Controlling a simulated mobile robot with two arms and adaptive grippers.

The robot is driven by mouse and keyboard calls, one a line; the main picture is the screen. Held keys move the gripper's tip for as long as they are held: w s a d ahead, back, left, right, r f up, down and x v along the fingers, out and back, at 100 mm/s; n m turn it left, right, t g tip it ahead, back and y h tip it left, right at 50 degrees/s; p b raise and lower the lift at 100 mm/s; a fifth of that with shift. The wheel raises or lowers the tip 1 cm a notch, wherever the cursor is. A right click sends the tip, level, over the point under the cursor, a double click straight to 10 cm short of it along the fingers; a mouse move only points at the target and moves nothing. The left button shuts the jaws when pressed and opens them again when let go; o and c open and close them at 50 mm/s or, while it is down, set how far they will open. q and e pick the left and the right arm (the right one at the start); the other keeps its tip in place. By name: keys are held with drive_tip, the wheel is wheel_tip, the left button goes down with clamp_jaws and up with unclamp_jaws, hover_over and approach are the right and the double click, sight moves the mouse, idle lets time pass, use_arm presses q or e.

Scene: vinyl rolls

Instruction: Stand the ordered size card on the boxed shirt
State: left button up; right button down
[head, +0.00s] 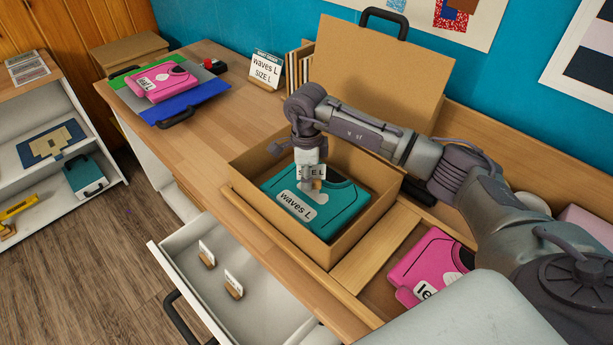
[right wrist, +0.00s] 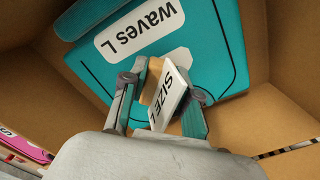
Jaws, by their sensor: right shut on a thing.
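The boxed shirt (head: 338,209) is a folded teal shirt labelled "waves L", lying in an open cardboard box (head: 381,208). It also shows in the right wrist view (right wrist: 215,40). My right gripper (head: 309,184) is inside the box, over the shirt. Its fingers are shut on a white size card (right wrist: 172,92) reading "SIZE L" with a wooden foot (right wrist: 155,82). The card (head: 316,172) is partly hidden by the gripper in the head view. I cannot tell whether its foot touches the shirt. An order sign (head: 267,68) reading "waves L SIZE L" stands at the back of the desk.
An open drawer (head: 190,298) holds two more small cards on wooden feet (head: 207,254). The box lid (head: 375,75) stands upright behind the box. Pink shirts lie on the left stack (head: 160,82) and in a right compartment (head: 432,262).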

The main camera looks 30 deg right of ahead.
drive_tip(key=shift+f, duration=0.1)
drive_tip(key=shift+f+b, duration=0.6)
drive_tip(key=shift+b, duration=0.05)
drive_tip(key=shift+f+b, duration=0.65)
idle(0.4)
drive_tip(key=shift+f, duration=0.15)
drive_tip(key=c, duration=0.8)
unclamp_jaws()
